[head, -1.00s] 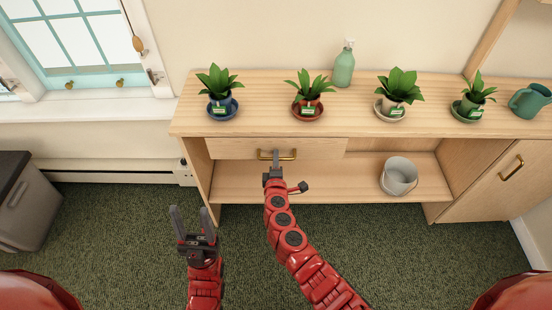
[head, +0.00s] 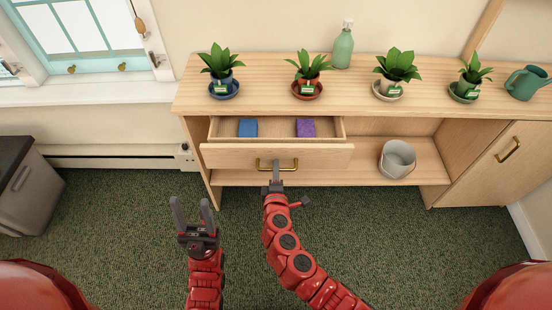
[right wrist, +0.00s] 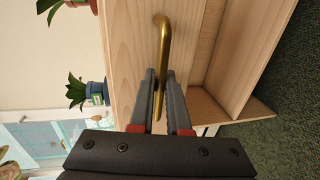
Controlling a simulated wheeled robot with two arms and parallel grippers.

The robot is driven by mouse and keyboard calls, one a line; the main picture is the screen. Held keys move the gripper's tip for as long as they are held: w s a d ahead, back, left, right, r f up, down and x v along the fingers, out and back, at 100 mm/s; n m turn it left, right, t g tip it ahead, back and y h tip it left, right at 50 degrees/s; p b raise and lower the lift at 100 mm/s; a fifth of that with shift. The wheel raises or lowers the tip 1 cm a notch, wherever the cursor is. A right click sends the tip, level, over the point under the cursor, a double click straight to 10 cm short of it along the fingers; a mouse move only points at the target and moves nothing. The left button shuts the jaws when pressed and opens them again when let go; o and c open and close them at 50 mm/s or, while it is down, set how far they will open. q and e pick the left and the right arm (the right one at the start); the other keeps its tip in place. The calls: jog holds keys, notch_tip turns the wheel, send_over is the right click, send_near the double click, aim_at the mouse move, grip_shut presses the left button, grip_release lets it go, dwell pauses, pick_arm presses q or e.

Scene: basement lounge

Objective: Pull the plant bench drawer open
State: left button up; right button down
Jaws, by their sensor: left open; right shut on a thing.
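The plant bench (head: 330,100) is a pale wooden bench along the wall. Its drawer (head: 232,157) is partly open, and a blue thing (head: 247,128) and a purple thing (head: 305,128) lie inside. My right gripper (head: 277,168) is shut on the drawer's brass handle (head: 291,164). The right wrist view shows the handle (right wrist: 164,40) passing between the two fingers of my right gripper (right wrist: 160,100). My left gripper (head: 193,212) is open and empty, above the carpet to the left and in front of the drawer.
Several potted plants on saucers, a spray bottle (head: 343,46) and a green watering can (head: 526,82) stand on the bench top. A metal bucket (head: 397,159) stands on the lower shelf. A grey bin (head: 28,195) is at the left. The carpet before the bench is clear.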

jog(key=f+b+v, duration=0.2)
jog(key=b+v, duration=0.1)
jog(key=v, duration=0.6)
jog(key=shift+s, duration=0.25)
jog(key=c, duration=0.9)
grip_release()
jog(key=shift+b+v, duration=1.4)
jog(key=shift+v, duration=7.3)
